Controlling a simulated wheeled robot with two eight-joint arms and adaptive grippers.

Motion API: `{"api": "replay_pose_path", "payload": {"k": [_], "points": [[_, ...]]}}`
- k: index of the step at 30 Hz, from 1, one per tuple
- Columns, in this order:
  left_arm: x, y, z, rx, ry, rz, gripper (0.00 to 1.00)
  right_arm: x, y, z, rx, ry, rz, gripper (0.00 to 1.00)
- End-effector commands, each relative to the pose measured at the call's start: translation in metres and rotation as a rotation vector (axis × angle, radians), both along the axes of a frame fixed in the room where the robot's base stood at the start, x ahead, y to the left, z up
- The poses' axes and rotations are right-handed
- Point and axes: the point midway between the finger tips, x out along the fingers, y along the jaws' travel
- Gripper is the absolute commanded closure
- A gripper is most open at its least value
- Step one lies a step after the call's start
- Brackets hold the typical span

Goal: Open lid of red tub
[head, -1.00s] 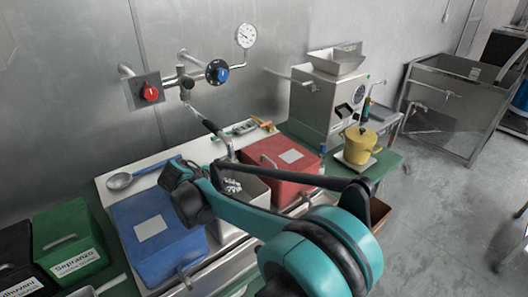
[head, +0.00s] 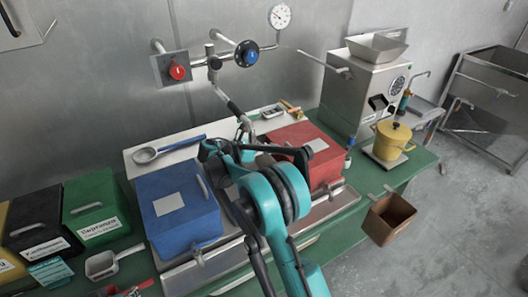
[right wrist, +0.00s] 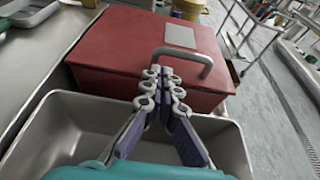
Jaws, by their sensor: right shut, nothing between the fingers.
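The red tub (head: 325,160) stands on the counter right of centre in the head view, with its lid down. In the right wrist view its red lid (right wrist: 115,45) bears a pale label and a grey arched handle (right wrist: 195,53). My right gripper (right wrist: 163,73) is shut and empty. Its fingertips are at the near edge of the lid, just in front of the handle's left end; I cannot tell if they touch it. In the head view my right arm covers part of the tub and the handle. My left gripper is not in view.
An open steel bin (right wrist: 62,112) lies below my right gripper. The blue tub (head: 180,225) stands left of it. A yellow pot (head: 391,138) and a steel grinder (head: 365,92) stand to the right. A brown bin (head: 388,218) hangs at the counter's edge.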

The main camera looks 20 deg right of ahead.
Motion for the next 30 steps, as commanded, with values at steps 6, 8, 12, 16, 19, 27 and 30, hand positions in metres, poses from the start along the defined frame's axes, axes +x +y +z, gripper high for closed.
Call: {"api": "replay_pose_path", "payload": {"k": [6, 8, 12, 16, 19, 27, 30], "points": [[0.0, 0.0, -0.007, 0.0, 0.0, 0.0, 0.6, 0.002, -0.022, -0.009, 0.001, -0.001, 0.0, 1.0], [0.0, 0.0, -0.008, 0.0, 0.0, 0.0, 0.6, 0.002, -0.025, -0.009, 0.001, -0.001, 0.0, 1.0], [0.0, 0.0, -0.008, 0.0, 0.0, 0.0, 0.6, 0.002, -0.026, -0.009, 0.001, -0.001, 0.0, 1.0], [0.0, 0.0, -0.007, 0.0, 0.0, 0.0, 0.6, 0.002, -0.026, -0.009, 0.001, -0.001, 0.0, 1.0], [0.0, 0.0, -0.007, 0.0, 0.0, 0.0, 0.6, 0.002, -0.026, -0.008, 0.001, -0.001, 0.0, 1.0], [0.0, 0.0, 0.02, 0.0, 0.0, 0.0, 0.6, 0.003, -0.034, 0.033, 0.001, -0.001, 0.0, 1.0], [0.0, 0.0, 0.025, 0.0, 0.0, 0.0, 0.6, 0.003, -0.038, 0.044, 0.001, -0.001, 0.001, 1.0]]}}
